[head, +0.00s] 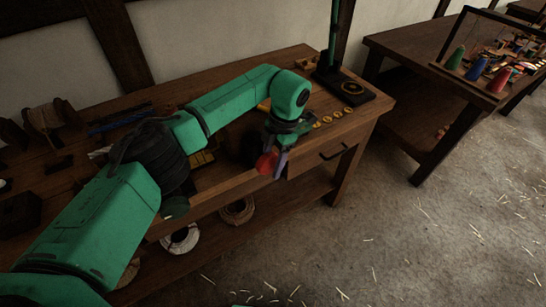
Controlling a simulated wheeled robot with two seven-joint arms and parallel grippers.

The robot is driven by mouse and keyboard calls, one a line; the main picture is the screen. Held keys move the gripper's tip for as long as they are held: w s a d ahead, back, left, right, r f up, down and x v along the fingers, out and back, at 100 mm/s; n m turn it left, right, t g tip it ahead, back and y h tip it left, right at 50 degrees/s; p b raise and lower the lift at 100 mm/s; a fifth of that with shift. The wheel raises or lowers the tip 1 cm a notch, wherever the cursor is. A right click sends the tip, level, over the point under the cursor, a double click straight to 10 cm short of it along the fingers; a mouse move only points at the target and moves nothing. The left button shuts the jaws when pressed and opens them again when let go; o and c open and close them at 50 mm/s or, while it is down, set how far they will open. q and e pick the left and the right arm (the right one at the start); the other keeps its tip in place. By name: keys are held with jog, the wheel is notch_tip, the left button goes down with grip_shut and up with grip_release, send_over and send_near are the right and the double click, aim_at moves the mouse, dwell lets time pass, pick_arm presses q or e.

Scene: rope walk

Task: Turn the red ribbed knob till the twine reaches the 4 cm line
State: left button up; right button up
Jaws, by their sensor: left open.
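The red ribbed knob (266,163) shows at the front edge of the wooden workbench, partly hidden by my left gripper. My left gripper (272,168) is open and points down at the knob, with its fingers around or beside it; I cannot tell whether they touch. The twine and the 4 cm line cannot be made out in this view. My right gripper is not in view.
The workbench (222,187) has a drawer below its top and coils (181,239) on a lower shelf. A dark stand with a green post (334,40) stands at the bench's far right. Small yellow pieces (326,120) lie near it. Straw-strewn floor (420,240) is open at right.

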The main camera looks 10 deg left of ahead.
pick_arm(q)
jog(key=b+v, duration=0.2)
jog(key=v, duration=0.7)
jog(key=shift+w+d+r, duration=0.1)
jog(key=shift+r, duration=0.05)
jog(key=p+v, duration=0.1)
jog(key=v, duration=0.4)
jog(key=shift+r, duration=0.1)
